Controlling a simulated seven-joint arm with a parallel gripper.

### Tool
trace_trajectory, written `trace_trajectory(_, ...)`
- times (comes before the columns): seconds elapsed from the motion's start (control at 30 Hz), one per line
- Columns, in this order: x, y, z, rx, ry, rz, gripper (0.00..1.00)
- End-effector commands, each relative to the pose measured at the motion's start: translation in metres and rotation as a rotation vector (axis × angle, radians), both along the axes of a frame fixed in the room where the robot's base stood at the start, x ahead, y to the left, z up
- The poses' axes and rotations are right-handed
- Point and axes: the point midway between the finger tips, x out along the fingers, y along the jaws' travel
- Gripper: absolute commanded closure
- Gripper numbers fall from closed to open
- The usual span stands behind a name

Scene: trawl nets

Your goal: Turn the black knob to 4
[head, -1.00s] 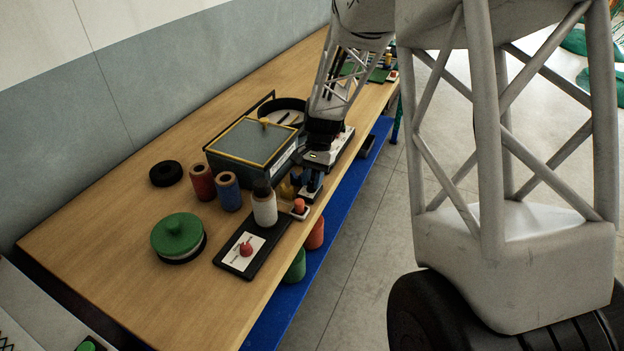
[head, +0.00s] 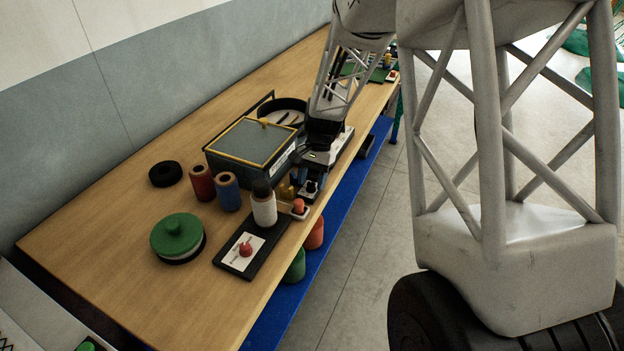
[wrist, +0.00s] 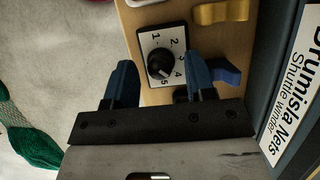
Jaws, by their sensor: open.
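The black knob (wrist: 160,65) sits on a white dial plate (wrist: 146,45) numbered 1 to 5 in the wrist view. Its white mark appears to point toward 5. In the head view the knob (head: 311,187) shows just below my gripper (head: 308,176). My gripper (wrist: 160,66) is open and empty. In the wrist view its two blue fingers stand on either side of the knob, apart from it. The fingers hide part of the area around the plate's lower edge.
A grey box (head: 235,160) labelled Shuttle winder stands beside the dial. A blue piece (wrist: 227,73) and a yellow piece (wrist: 222,12) lie close by. A red button (head: 299,206), a white bottle (head: 264,208) and a red knob plate (head: 262,254) stand nearer.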

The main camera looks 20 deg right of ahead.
Motion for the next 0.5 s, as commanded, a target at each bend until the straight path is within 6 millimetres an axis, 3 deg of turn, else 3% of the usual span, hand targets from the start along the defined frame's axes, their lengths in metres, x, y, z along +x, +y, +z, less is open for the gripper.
trace_trajectory(0.27,0.004,-0.004,0.012,0.000,-0.001,0.000,0.50)
trace_trajectory(0.5,0.011,-0.011,0.038,0.000,-0.001,0.000,0.50)
